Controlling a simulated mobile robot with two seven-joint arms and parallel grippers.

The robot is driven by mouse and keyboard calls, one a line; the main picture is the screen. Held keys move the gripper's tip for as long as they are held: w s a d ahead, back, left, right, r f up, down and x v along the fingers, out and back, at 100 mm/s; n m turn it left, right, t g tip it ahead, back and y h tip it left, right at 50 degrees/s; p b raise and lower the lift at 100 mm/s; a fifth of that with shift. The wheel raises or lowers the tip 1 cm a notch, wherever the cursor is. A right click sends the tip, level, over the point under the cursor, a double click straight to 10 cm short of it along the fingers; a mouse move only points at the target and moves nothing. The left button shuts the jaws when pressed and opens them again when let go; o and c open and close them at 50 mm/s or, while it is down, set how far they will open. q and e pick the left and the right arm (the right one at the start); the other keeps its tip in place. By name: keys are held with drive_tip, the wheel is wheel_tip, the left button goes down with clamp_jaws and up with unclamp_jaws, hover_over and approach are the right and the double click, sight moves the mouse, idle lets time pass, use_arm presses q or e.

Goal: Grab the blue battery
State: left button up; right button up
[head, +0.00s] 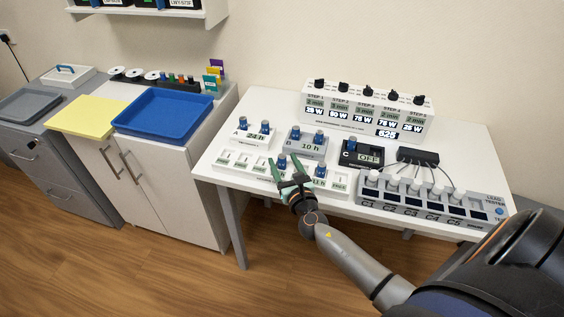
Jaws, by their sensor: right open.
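Several small blue batteries stand upright on the white table (460,150). One blue battery (282,161) stands in the white slotted rack (245,160) near the table's front edge, and another blue battery (320,170) stands farther right in it. My right gripper (284,167) is open at the front of the rack, with its fingertips close to the left of these two batteries. Whether the fingers touch it cannot be told. The gripper hides part of the rack. My left gripper is not in view.
Box A (243,140), box B (306,146) and box C (362,154) hold blue batteries behind the rack. A lead tester (430,206) stands at right, a step panel (366,112) behind. A blue tray (165,114) lies on the left cabinet.

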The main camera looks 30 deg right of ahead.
drive_tip(key=shift+x, duration=1)
clamp_jaws()
